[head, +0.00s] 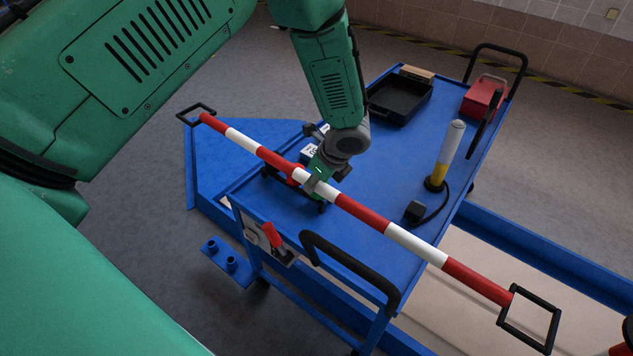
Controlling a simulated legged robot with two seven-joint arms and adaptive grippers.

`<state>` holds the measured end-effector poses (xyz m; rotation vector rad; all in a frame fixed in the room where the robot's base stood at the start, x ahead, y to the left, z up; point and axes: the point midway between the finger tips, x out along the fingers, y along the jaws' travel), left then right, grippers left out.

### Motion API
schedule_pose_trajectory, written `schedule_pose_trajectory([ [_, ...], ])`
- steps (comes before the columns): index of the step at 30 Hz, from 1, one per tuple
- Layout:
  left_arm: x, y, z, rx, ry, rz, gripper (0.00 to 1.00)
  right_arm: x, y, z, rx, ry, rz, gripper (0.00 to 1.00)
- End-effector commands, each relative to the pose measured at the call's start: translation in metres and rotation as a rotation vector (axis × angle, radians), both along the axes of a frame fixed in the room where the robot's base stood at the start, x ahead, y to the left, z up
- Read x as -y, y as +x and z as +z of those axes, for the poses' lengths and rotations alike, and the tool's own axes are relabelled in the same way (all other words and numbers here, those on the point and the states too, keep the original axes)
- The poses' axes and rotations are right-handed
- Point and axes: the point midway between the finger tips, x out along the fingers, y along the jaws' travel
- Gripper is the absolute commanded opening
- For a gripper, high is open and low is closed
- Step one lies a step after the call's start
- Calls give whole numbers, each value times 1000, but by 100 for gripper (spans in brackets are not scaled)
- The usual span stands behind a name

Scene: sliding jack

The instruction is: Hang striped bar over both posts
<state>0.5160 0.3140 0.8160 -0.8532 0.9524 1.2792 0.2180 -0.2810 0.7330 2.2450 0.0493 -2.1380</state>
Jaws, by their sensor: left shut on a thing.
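The red-and-white striped bar (365,214) runs diagonally from upper left to lower right, with a black rectangular loop at each end, the left loop (197,112) and the right loop (529,319). My left gripper (318,184) is shut on it near the middle and holds it in front of the blue trolley. A red and black piece (624,347) is cut off at the bottom right corner; I cannot tell whether it is a post. No complete post shows. My right gripper is not in view.
The blue trolley (395,142) carries a black tray (398,97), a red toolbox (482,97) and a white-and-yellow lamp (450,152) with a cable. A black handle (350,267) is at its near side. A blue sloped plate (225,147) lies left. Grey floor (140,255) is open at lower left.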

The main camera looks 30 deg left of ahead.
Motion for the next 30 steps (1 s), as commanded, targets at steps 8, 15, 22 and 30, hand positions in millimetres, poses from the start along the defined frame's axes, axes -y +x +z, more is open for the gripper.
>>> schedule_pose_trajectory([
  [8, 0, 1, 20, 1, 1, 1, 0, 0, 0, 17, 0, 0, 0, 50],
  [15, 0, 1, 34, 2, 0, 1, 0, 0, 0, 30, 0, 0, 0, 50],
  [22, 0, 1, 47, 2, 0, 0, 0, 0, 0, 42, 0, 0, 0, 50],
  [30, 0, 1, 63, 2, 1, 0, 0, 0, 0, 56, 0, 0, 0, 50],
])
